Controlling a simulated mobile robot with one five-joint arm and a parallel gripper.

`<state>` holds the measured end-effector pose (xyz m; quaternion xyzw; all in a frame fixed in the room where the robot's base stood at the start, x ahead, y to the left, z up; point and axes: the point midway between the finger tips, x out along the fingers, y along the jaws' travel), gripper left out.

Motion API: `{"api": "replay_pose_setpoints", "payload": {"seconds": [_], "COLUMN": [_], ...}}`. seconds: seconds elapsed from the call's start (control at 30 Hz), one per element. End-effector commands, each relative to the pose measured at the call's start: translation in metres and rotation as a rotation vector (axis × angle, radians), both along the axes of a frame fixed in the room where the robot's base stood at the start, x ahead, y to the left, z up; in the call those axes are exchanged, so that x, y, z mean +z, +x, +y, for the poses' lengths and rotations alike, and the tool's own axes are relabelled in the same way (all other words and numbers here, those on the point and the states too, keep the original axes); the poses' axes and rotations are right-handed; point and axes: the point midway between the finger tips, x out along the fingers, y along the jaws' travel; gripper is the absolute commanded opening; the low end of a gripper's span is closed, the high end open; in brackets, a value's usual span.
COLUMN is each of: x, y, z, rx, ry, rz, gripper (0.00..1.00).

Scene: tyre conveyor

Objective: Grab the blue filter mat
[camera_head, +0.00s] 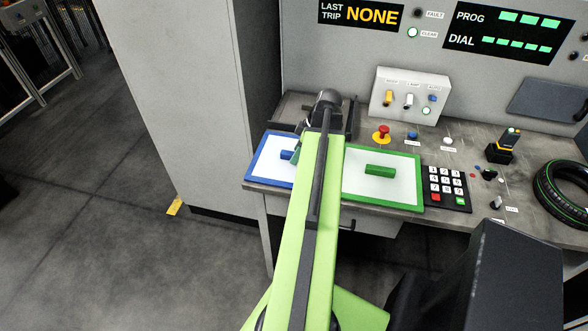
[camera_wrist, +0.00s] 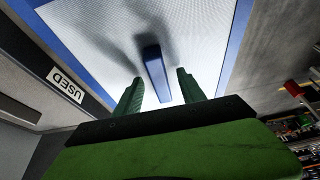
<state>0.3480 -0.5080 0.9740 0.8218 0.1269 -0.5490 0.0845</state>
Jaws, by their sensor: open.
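The blue filter mat (camera_head: 266,154) is a white panel with a blue frame and a blue handle block. It lies at the left end of the worktop in the head view, partly hidden by my arm. It also fills the upper wrist view (camera_wrist: 95,45). Its blue handle (camera_head: 287,155) stands up from the middle, and in the wrist view the handle (camera_wrist: 155,72) lies in line with the gap between my fingers. My gripper (camera_wrist: 160,85) is open and empty, with one finger on each side of the handle's near end. Contact cannot be told.
A green-framed mat (camera_head: 405,205) with a green handle lies to the right of my arm. A grey cabinet (camera_head: 195,90) stands left. A "USED" label (camera_wrist: 66,85) shows beside the mat.

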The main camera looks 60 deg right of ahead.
Motion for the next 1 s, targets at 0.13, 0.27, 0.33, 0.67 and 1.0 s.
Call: {"api": "replay_pose_setpoints", "payload": {"seconds": [0.13, 0.27, 0.33, 0.67, 1.0], "x": [-0.0082, -0.0068, -0.0069, -0.0086, -0.0087], "y": [0.0032, 0.0030, 0.0030, 0.0027, 0.0025], "z": [0.0010, 0.0010, 0.0009, 0.0008, 0.0007], "rx": [0.000, 0.000, 0.000, 0.000, 0.000], "ry": [0.000, 0.000, 0.000, -0.001, 0.000], "rz": [0.000, 0.000, 0.000, 0.000, 0.001], "gripper": [0.47, 0.47, 0.47, 0.30, 0.00]}}
